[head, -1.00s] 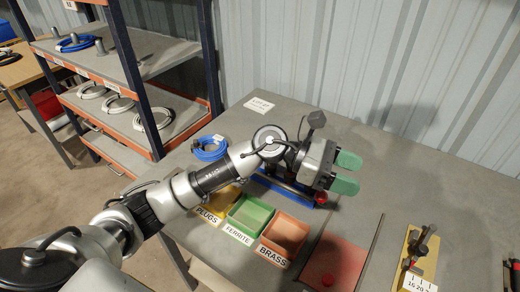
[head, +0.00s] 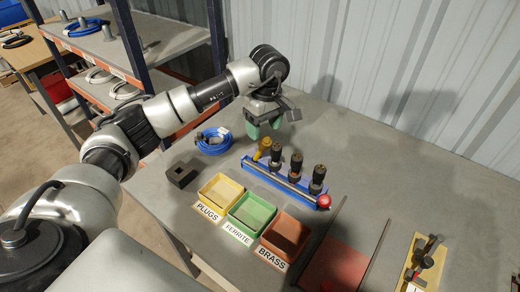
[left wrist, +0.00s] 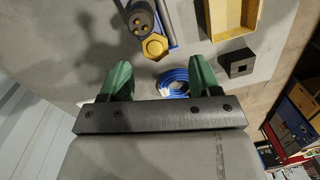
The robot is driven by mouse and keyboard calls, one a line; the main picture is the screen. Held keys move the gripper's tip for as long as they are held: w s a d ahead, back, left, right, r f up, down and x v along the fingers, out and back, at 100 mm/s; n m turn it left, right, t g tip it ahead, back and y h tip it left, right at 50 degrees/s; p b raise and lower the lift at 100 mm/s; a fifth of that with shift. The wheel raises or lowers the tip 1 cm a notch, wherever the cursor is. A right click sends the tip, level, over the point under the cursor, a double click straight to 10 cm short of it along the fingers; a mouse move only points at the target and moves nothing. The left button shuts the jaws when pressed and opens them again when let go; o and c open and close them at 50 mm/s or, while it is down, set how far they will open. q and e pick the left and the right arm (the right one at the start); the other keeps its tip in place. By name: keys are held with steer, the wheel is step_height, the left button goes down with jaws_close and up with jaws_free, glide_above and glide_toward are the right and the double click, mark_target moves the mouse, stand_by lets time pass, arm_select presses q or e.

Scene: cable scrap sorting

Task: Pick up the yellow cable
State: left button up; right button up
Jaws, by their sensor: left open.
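No yellow cable shows in either view. A coiled blue cable (head: 213,140) lies on the grey bench left of my left gripper (head: 264,128). The gripper has green fingers, points down and is open and empty above the bench, behind the tool rack. In the left wrist view the blue coil (left wrist: 173,82) shows between the spread fingers (left wrist: 160,78), apart from them. My right gripper is not in view.
A blue rack (head: 290,187) holds several upright tools, one with a yellow top (head: 263,148). Yellow (head: 205,200), green (head: 238,223) and red (head: 275,247) bins stand in front. A black block (head: 181,175) sits left of them. Shelves (head: 112,57) at left hold blue and white coils.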

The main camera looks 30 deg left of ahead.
mark_target(264, 138)
arm_select(q)
step_height(264, 138, down, 6)
steer(key=shift+w+r+p, duration=0.15)
steer(key=shift+r+p, duration=0.05)
steer(key=shift+p, duration=0.95)
steer(key=shift+a+f, duration=0.1)
steer(key=shift+f, duration=0.1)
steer(key=c, duration=1)
